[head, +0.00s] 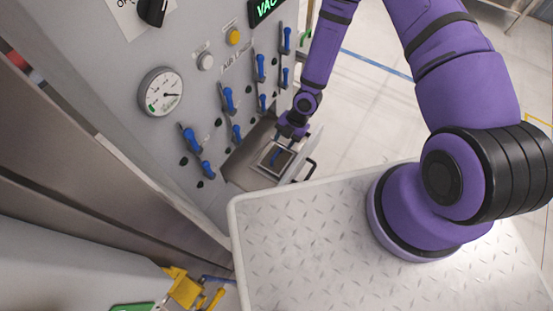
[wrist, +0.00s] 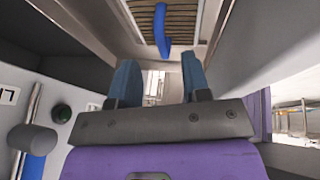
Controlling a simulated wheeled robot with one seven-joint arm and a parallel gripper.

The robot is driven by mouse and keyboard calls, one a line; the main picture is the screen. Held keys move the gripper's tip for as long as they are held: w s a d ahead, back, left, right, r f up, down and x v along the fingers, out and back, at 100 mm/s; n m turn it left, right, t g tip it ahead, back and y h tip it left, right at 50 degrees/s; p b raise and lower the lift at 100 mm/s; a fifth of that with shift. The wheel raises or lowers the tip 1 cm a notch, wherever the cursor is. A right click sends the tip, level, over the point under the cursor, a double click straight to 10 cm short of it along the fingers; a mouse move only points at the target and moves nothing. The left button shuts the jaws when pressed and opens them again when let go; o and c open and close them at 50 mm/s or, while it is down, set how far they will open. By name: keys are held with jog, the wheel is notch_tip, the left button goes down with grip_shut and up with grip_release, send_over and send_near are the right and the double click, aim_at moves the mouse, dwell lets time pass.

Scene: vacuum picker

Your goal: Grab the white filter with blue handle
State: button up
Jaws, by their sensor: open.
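The white filter (head: 263,163) shows in the head view as a white frame around a dark centre, inside the recess low on the grey panel. In the wrist view its brown pleated face (wrist: 187,24) is at the top, cut off by the picture edge. The handle lies beyond the fingertips, above the gap in the wrist view. In the head view, my gripper (head: 286,139) partly hides the filter.
Grey walls of the recess (wrist: 245,45) stand close on both sides of my gripper. The control panel (head: 205,40) carries several blue levers, a gauge (head: 161,92) and knobs. An opened door with a black handle (head: 306,171) is at the right of the recess.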

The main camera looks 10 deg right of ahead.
aim_at(280, 150)
jog(key=shift+x, duration=3.1)
jog(key=shift+d, duration=0.15)
grip_shut()
